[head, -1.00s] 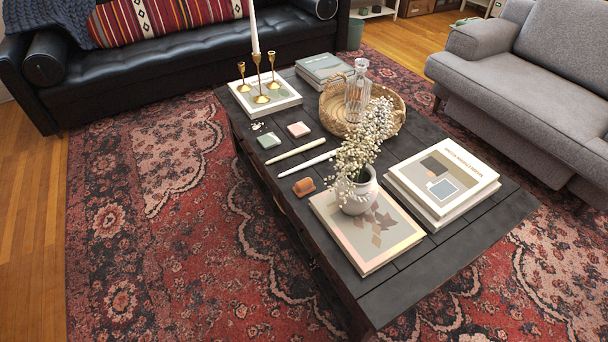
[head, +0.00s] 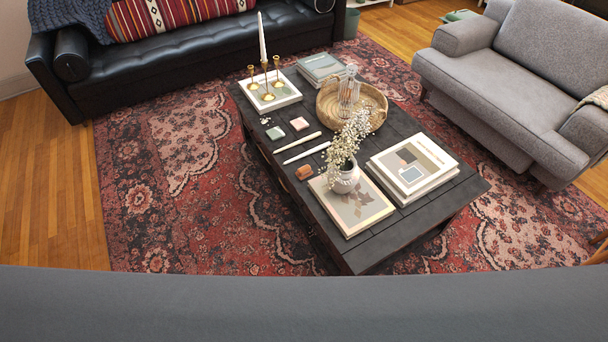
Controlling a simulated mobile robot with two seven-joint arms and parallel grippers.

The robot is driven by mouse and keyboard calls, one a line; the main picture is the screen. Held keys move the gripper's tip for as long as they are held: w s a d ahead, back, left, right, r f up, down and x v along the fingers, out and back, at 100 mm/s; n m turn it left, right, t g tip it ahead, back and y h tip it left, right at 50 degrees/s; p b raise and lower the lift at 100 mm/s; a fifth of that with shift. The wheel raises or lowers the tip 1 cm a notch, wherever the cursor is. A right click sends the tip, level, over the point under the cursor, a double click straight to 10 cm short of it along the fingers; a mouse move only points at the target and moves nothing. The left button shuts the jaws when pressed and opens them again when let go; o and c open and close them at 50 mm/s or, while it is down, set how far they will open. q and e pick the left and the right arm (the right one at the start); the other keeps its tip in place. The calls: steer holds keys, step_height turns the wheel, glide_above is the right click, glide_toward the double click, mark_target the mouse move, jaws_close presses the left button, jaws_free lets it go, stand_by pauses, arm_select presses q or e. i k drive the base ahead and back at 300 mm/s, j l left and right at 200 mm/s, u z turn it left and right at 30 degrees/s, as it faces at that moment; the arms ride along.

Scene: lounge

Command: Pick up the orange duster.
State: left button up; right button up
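A small orange-brown object (head: 304,172) lies on the dark wooden coffee table (head: 376,241), near its left long edge. It is the only orange thing I see on the table, but it is too small to tell clearly whether it is the duster. It lies just left of the book under the white flower vase (head: 344,178), with a white candle (head: 306,153) beyond it. Neither of my grippers is in view.
A wide grey surface (head: 300,305), like a sofa back, spans the bottom of the view before the table. A black sofa (head: 200,50) stands behind and a grey sofa (head: 480,90) at right. Open patterned rug (head: 180,200) lies left of the table.

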mark_target(303, 172)
steer(key=i+z, duration=0.1)
steer(key=z, duration=0.7)
steer(key=i+j+z, duration=0.15)
steer(key=j+z, duration=0.25)
steer(key=i+j+z, duration=0.1)
steer(key=j+z, duration=0.45)
steer(key=j, duration=0.25)
steer(key=i+j+z, duration=0.15)
steer(key=j, duration=0.3)
steer(key=j+z, duration=0.15)
steer(key=j, duration=2.2)
steer(key=i, duration=0.05)
